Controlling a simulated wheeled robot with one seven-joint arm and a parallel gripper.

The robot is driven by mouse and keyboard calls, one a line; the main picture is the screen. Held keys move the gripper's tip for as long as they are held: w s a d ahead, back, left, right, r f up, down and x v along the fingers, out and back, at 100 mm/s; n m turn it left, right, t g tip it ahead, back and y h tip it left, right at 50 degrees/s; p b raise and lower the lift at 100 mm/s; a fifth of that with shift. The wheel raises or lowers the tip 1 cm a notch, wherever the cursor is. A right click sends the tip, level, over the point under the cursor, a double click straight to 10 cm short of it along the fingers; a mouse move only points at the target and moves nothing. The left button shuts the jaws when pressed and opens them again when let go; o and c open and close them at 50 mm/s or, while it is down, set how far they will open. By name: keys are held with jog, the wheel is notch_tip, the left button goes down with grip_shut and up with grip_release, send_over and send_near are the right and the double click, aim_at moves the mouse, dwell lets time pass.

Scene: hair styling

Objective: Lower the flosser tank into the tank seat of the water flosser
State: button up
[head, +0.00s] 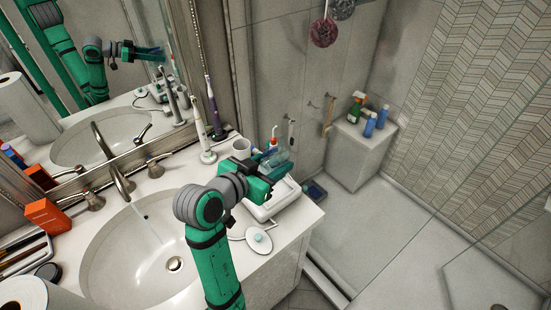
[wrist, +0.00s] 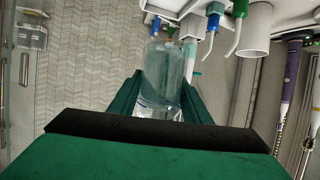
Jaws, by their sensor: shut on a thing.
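My gripper (head: 272,172) is above the right end of the washbasin counter. It is shut on the flosser tank, a clear bluish container (head: 279,156), which stands out past the fingers. In the wrist view the tank (wrist: 165,68) sits between my two green fingers (wrist: 163,88), its lower part clear. The white water flosser (head: 285,197) is on the counter under and beside my gripper, partly covered by it. I cannot make out the tank seat, and the tank's underside is hidden in the head view.
A round white lid-like piece (head: 259,240) lies on the counter in front of the flosser. A white cup (head: 241,149) and an electric toothbrush (head: 203,137) stand behind, near the mirror. Colored tips (wrist: 214,18) are close to the tank. The basin (head: 145,245) is left.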

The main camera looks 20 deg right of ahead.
jog(key=shift+f, duration=3.15)
jog(key=shift+f, duration=0.75)
dwell(0.6)
jog(key=o, duration=1.2)
jog(key=v, duration=1.1)
